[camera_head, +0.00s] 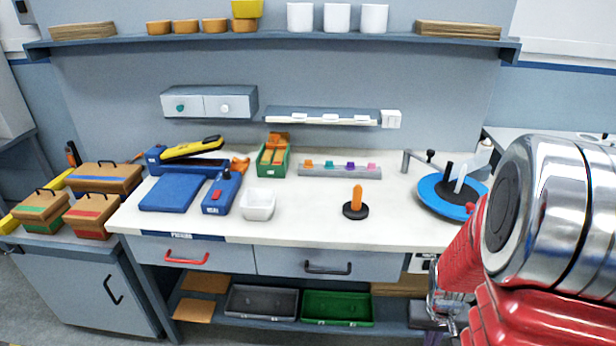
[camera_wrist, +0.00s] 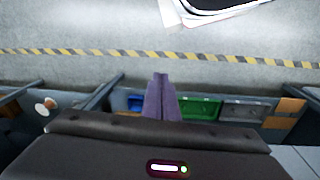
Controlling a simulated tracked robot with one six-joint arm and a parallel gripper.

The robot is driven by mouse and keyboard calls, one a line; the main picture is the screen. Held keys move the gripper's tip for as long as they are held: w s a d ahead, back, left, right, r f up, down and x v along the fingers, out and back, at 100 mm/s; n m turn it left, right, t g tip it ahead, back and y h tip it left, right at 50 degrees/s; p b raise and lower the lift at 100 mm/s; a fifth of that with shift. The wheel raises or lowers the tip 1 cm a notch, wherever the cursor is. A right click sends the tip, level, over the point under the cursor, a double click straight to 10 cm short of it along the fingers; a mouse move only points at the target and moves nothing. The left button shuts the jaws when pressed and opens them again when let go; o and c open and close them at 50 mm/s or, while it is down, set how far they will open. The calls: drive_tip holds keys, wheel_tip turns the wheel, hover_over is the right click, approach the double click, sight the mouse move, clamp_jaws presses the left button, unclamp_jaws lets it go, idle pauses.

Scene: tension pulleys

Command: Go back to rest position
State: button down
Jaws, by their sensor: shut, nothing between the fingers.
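My gripper (camera_wrist: 161,76) shows in the wrist view as two purple-grey fingers pressed together, with nothing between them. It points over the grey floor in front of the workbench. In the head view my red and chrome arm fills the lower right, beside the bench's right front corner.
A white bowl (camera_head: 258,204), a blue case (camera_head: 174,193) and a green bin (camera_head: 265,172) stand on the bench. Below it are a green tray (camera_head: 338,308) and a grey tray (camera_head: 262,303). Lidded boxes sit at left. Floor with a striped line (camera_wrist: 220,60) looks clear.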

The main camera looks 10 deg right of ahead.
drive_tip(key=s+a+r+n+t+y, duration=0.1)
drive_tip(key=a+r+n+t, duration=0.4)
drive_tip(key=a+r, duration=1.8)
wheel_tip(320, 180, up, 4)
drive_tip(key=shift+s+f, duration=0.15)
drive_tip(key=shift+s, duration=0.15)
